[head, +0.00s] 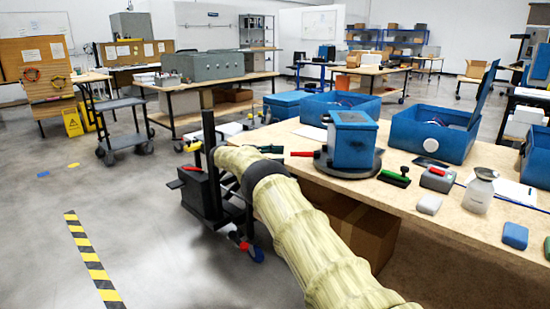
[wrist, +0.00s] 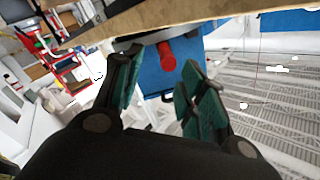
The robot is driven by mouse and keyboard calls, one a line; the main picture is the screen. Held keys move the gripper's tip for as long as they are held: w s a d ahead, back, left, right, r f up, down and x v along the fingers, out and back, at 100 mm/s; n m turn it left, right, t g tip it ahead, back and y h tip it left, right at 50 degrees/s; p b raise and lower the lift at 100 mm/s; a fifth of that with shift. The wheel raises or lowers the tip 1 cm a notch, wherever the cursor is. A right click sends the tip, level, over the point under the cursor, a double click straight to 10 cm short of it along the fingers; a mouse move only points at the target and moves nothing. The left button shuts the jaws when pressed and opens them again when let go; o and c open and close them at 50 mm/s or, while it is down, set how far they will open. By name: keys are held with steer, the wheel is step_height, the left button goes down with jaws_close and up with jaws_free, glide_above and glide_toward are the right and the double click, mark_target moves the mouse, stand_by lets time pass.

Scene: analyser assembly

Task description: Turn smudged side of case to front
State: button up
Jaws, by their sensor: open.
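The blue case (head: 352,145) with a grey top panel stands upright on a dark round turntable (head: 345,170) near the bench's left end. I cannot make out a smudge on its visible sides. A red handle (head: 302,154) sticks out to the left from the turntable area. My gripper (head: 272,152), partly hidden behind my arm, is just left of that handle. In the wrist view my gripper (wrist: 162,78) is open, its teal fingers apart. Nothing is held.
The wooden bench (head: 455,205) also holds a green-topped brush (head: 396,177), a grey device with a red part (head: 437,179), a bottle (head: 480,190) and small blocks. Open blue boxes (head: 430,135) stand behind.

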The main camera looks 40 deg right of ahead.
steer(key=shift+w+a, duration=0.3)
steer(key=shift+a, duration=0.2)
